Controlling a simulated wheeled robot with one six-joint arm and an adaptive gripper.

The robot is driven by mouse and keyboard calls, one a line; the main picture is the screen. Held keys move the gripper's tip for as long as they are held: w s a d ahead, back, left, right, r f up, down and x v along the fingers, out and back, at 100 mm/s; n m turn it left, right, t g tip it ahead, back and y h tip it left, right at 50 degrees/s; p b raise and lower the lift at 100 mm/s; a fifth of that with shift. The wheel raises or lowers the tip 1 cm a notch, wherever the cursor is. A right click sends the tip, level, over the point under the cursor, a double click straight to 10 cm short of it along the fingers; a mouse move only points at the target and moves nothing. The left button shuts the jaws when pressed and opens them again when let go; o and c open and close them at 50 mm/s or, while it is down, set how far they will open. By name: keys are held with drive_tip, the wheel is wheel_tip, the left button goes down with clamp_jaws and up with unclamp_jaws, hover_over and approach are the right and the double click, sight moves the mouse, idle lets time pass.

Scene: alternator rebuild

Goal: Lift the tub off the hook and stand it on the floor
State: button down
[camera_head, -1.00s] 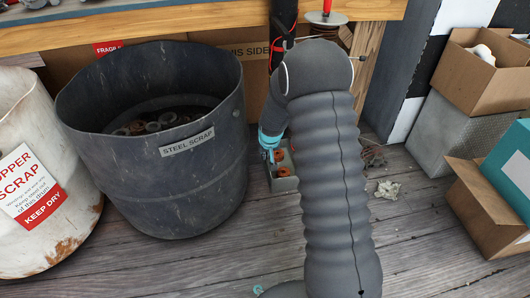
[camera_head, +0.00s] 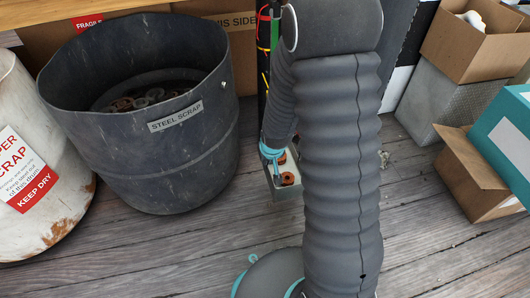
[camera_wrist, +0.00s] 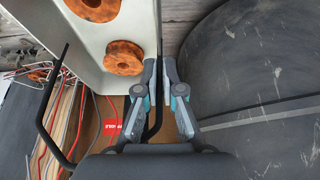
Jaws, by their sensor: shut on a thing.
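The tub (camera_head: 288,192) is a small grey open box with orange-brown spools in it. In the head view it hangs at my gripper (camera_head: 271,158), right of the steel scrap drum. In the wrist view the tub (camera_wrist: 142,22) fills the upper left, its spools (camera_wrist: 124,58) showing. My gripper (camera_wrist: 161,72) is shut on the tub's right-hand wall. Bent black hook rods (camera_wrist: 57,105) show at the left and beside the fingers. I cannot tell whether they touch the tub. My arm hides part of the tub's surroundings in the head view.
The dark steel scrap drum (camera_head: 150,150) stands close left of the tub; its side (camera_wrist: 270,90) fills the wrist view's right. A white copper scrap drum (camera_head: 60,215) is further left. Cartons (camera_head: 475,175) stand at right. Plank floor (camera_head: 215,245) is clear in front.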

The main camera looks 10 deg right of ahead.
drive_tip(key=shift+s+r+p, duration=0.1)
drive_tip(key=shift+r+p, duration=0.55)
drive_tip(key=shift+r, duration=0.4)
drive_tip(key=shift+s+r+b, duration=0.2)
drive_tip(key=shift+s+b, duration=0.25)
drive_tip(key=shift+s, duration=2.5)
